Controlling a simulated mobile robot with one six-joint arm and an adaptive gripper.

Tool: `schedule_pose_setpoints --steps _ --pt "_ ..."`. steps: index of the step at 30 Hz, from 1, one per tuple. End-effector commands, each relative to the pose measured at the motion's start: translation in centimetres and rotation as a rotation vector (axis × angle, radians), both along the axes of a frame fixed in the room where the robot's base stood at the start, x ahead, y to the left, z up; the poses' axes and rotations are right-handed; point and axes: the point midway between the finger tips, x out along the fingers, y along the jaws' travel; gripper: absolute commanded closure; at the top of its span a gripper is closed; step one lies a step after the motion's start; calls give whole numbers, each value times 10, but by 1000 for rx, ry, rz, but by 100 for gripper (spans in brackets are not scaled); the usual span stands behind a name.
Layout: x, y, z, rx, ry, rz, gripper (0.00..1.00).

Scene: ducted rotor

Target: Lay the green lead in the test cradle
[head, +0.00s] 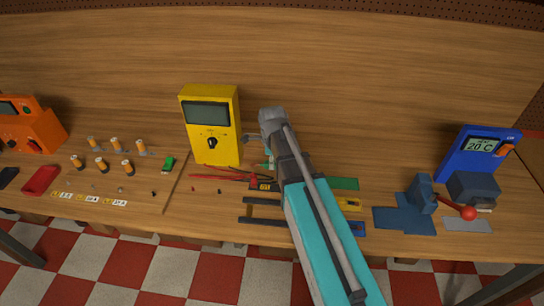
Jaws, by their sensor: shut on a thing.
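My gripper (252,138) is in front of the yellow meter's right side, above the bench, with its jaws shut. A small green piece (268,164), seemingly the green lead, shows just below the jaws; most of it is hidden by my gripper and arm. Another small green object (168,163) lies on the bench left of the meter. I cannot clearly tell which thing is the test cradle; a small black and yellow fixture (263,184) sits beside my arm, in front of the meter.
The yellow meter (211,125) stands close to my gripper. Red leads (222,177) and dark bars (262,202) lie in front. A green board (344,183) is right of my arm.

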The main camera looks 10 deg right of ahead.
Motion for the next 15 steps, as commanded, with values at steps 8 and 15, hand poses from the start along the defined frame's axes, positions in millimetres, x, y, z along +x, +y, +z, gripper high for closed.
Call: schedule_pose_setpoints --steps 8,15 --pt "-54 0 33 0 0 0 100" --pt "-86 1 46 0 0 0 100"
